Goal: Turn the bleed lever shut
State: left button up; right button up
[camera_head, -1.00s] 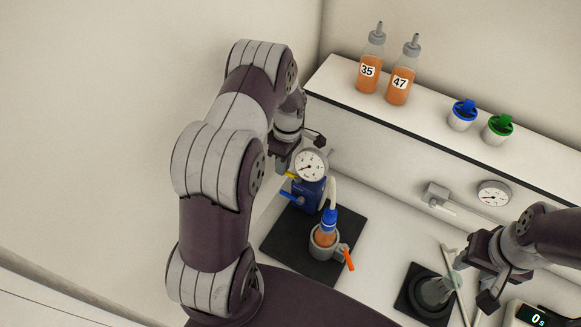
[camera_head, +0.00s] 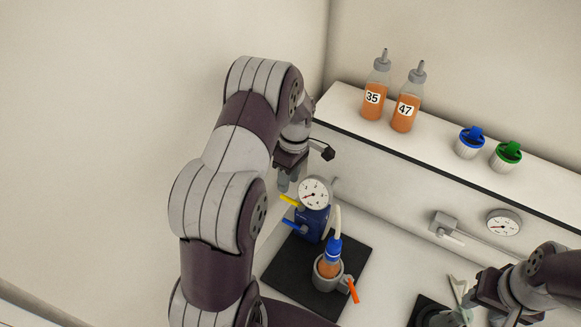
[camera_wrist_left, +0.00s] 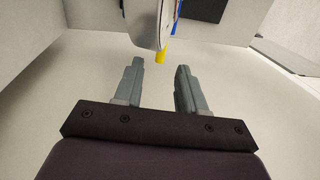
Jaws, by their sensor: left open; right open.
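A blue unit (camera_head: 312,222) with a round white gauge (camera_head: 314,193) stands on a black mat. A yellow lever (camera_head: 290,200) sticks out of its left side, with a blue lever (camera_head: 294,225) below; no label shows which is the bleed lever. My left gripper (camera_head: 288,182) is beside the unit, just above and left of the yellow lever. In the left wrist view my left gripper (camera_wrist_left: 159,66) is open and empty. The yellow lever's end (camera_wrist_left: 161,57) shows just beyond the gap between its fingertips, apparently apart from them. My right gripper (camera_head: 468,300) is open at the lower right.
An orange-filled bottle with a blue collar (camera_head: 331,258) stands upside down in a grey holder (camera_head: 329,278) with an orange lever (camera_head: 353,290). Bottles 35 (camera_head: 376,95) and 47 (camera_head: 406,108) and two capped cups stand on the shelf (camera_head: 345,102). A second gauge (camera_head: 503,223) is on the right.

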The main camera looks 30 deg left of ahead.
pick_arm(q)
notch_tip(320, 180, up, 8)
jog(key=w+p, duration=0.1)
jog(key=p, duration=0.3)
jog(key=shift+w+f, duration=0.2)
jog(key=shift+w, duration=0.05)
pick_arm(e)
notch_tip(320, 180, up, 3)
jog(key=shift+f, duration=0.1)
pick_arm(q)
jog(key=shift+d, duration=0.1)
